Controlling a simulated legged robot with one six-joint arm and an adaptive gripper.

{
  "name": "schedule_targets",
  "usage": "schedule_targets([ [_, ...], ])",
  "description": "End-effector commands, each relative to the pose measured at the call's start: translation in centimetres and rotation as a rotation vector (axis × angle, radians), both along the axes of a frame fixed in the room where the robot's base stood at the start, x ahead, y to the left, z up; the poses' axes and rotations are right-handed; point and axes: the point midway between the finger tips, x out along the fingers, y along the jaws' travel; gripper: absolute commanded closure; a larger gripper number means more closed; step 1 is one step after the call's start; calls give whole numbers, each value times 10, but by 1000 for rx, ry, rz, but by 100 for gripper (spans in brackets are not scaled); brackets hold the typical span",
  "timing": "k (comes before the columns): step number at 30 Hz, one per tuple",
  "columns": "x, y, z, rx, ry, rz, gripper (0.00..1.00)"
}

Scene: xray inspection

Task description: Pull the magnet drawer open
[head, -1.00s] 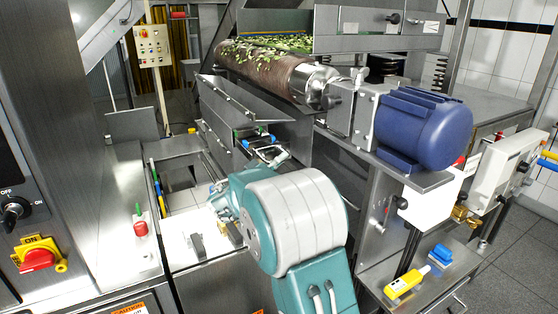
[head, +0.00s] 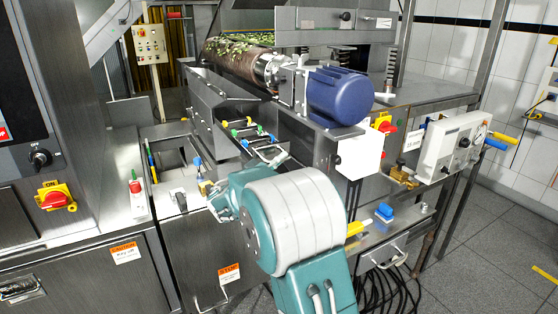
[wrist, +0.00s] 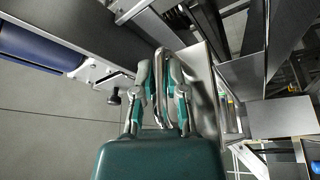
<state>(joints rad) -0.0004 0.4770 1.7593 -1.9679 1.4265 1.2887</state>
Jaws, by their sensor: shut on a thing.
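The magnet drawer (head: 262,142) stands out from the machine below the hopper in the head view. Several rods with green, blue and yellow ends show in it. In the wrist view, my gripper (wrist: 160,82) is shut on the drawer's metal loop handle (wrist: 163,62), with a finger on each side. A grey metal face (wrist: 203,80), seemingly the drawer front, is just right of the fingers. In the head view, my arm covers part of the gripper and the drawer's near end.
A blue motor (head: 337,96) and a white box (head: 360,150) are right of the drawer. A control box (head: 452,146) juts out farther right. A steel cabinet (head: 130,265) stands at left. Cables hang low beside my arm. Floor is clear at right.

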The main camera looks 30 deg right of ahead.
Motion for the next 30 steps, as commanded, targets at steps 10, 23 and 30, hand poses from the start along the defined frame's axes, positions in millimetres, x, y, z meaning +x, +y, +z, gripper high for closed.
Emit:
schedule_targets([
  [10, -1, -3, -7, 9, 13, -4, 100],
  [23, -1, 2, -2, 1, 5, -1, 49],
  [30, -8, 26, -7, 1, 4, 3, 49],
])
